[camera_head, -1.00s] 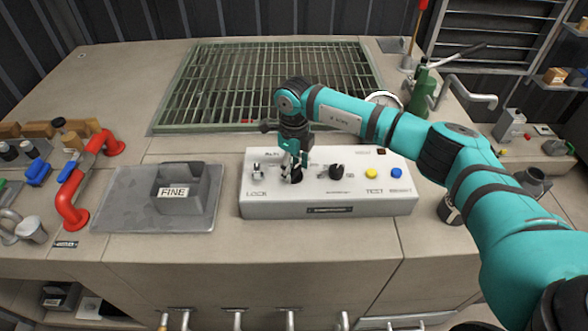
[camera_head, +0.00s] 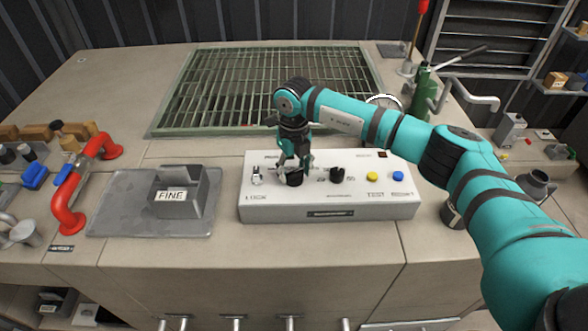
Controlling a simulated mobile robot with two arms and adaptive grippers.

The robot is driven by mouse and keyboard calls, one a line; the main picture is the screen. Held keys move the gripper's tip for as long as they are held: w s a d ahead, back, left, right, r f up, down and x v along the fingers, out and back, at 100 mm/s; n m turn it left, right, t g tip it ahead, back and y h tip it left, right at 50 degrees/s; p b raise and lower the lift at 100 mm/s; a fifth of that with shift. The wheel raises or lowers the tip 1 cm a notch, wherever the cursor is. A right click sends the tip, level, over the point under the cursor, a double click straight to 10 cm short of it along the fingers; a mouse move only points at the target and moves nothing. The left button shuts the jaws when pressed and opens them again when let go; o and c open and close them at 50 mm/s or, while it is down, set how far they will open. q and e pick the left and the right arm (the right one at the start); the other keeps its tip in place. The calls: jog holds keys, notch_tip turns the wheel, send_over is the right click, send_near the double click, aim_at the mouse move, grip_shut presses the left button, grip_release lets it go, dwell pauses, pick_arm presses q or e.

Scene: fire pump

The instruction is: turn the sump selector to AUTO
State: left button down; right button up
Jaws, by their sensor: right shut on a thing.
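A white control box (camera_head: 330,200) sits on the bench in the head view. It carries a small metal switch (camera_head: 257,176) above the word LOCK, a black knob (camera_head: 295,178), a second black knob (camera_head: 337,174), a yellow button (camera_head: 372,177) and a blue button (camera_head: 398,176). My right gripper (camera_head: 294,165) points down and is shut on the left black knob, partly covering it. The labels around that knob are too small or hidden to read, so I cannot tell its setting. My left gripper is not in view.
A red pipe handle (camera_head: 70,192) is further left. A green grate (camera_head: 262,85) lies behind, and a green hand pump (camera_head: 424,90) stands back right.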

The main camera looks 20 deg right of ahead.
aim_at(294, 172)
jog(key=o, duration=1.2)
jog(key=shift+r, duration=0.1)
notch_tip(294, 172, up, 12)
jog(key=shift+f, duration=0.1)
